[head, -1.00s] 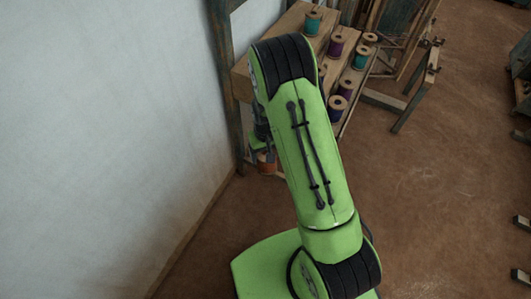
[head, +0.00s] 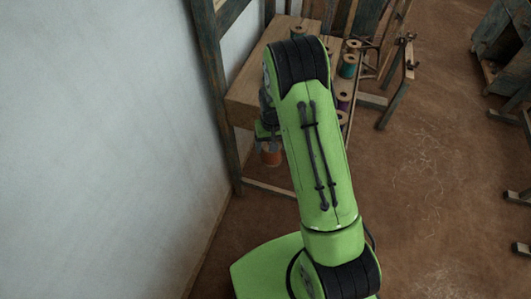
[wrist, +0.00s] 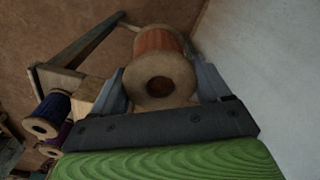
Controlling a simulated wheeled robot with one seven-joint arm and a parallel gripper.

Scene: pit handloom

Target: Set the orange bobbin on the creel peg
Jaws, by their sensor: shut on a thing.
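The orange bobbin (head: 271,157) hangs below my gripper (head: 267,139) in the head view, left of my arm. In the wrist view the bobbin (wrist: 158,42) sits between the two fingers of my gripper (wrist: 162,85), with its pale round flange and dark centre hole towards the camera. The gripper is shut on it. The wooden creel (head: 246,98) stands just beyond the bobbin in the head view, partly hidden by my arm. I cannot make out an empty peg in either view.
Other bobbins stand on the creel, among them a teal one (head: 348,66); blue and purple ones (wrist: 52,106) show at the left of the wrist view. A wooden post (head: 215,95) and the pale wall (head: 110,150) are close on the left. Brown floor (head: 430,170) is open on the right.

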